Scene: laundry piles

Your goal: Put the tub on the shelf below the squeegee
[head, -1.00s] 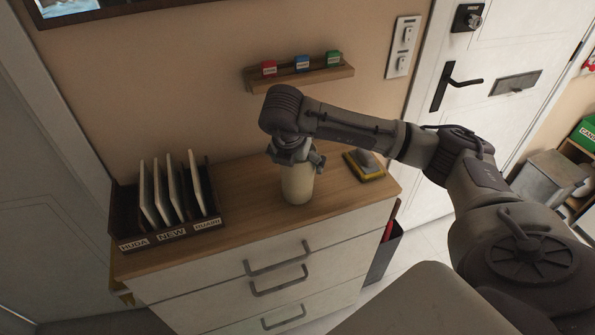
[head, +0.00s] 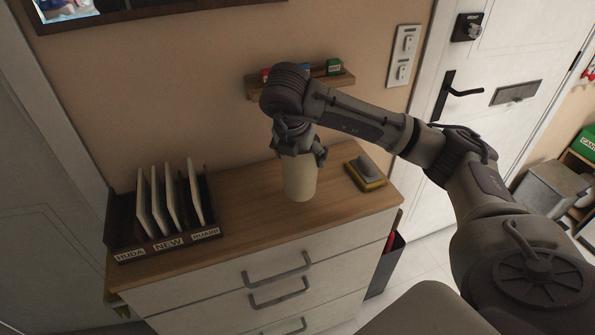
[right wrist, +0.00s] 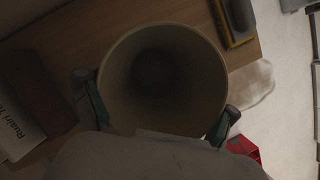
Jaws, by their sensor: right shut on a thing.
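The tub (head: 300,182) is a cream, open-topped cylinder, upright over the wooden top of the white drawer unit. My right gripper (head: 299,152) is shut on it near its rim. In the right wrist view I look into the empty tub (right wrist: 160,75), with a fingertip on either side of it. The tub looks slightly raised, but the gap under it is hard to judge. I cannot make out a squeegee or a shelf below one. My left gripper is not in view.
A dark rack (head: 122,240) with several upright panels stands left on the drawer unit (head: 335,205). A yellow and grey item (head: 366,175) lies to the right. A small wall ledge (head: 342,80) holds coloured blocks behind my arm. A door (head: 505,60) is at right.

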